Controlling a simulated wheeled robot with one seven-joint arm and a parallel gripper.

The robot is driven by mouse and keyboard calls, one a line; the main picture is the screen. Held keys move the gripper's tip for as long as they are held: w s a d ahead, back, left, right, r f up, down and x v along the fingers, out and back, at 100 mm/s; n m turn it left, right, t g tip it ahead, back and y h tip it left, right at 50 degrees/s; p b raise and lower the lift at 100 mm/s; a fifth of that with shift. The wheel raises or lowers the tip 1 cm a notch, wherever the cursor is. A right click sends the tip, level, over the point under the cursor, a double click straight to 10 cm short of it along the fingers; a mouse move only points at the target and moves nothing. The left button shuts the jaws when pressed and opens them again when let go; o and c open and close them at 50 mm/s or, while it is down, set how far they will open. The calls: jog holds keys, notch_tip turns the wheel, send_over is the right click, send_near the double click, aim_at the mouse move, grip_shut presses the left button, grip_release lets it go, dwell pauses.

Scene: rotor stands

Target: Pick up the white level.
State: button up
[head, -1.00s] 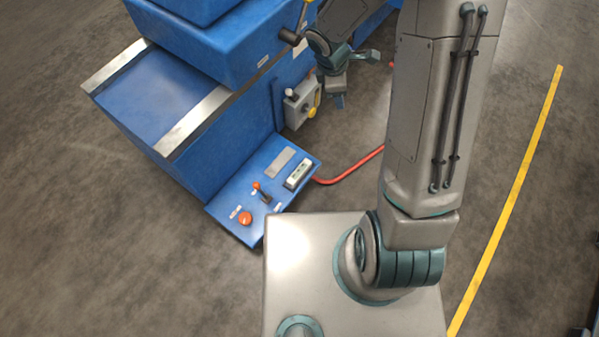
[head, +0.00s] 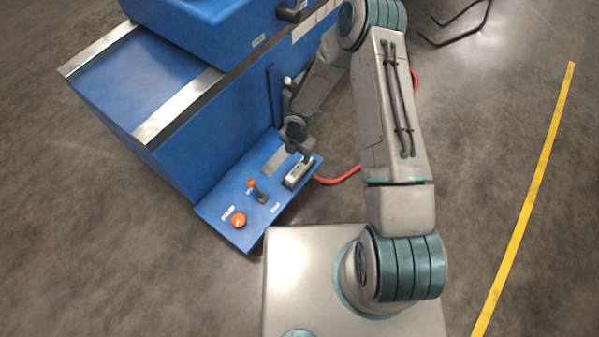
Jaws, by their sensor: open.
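The white level (head: 297,175) is a small pale bar with a dark border, lying near the right edge of the blue control panel (head: 212,214). My gripper (head: 303,154) points down just above the far end of the level, with its jaws open. Part of the level's far end is hidden behind the gripper. I cannot tell whether the fingers touch the level or stand on both sides of it.
The panel carries an orange button (head: 238,220) and a small lever (head: 259,195) left of the level. The tall blue machine (head: 190,130) rises behind. A red cable (head: 338,177) runs across the floor at right.

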jog(key=b, duration=0.1)
send_over(299, 168)
notch_tip(299, 168, down, 4)
jog(key=shift+w+a+f, duration=0.15)
jog(key=shift+f, duration=0.1)
jog(key=f+b, duration=0.3)
jog(key=f, duration=0.2)
jog(key=shift+d+f, duration=0.15)
jog(key=shift+d, duration=0.05)
jog(key=c, duration=1.2)
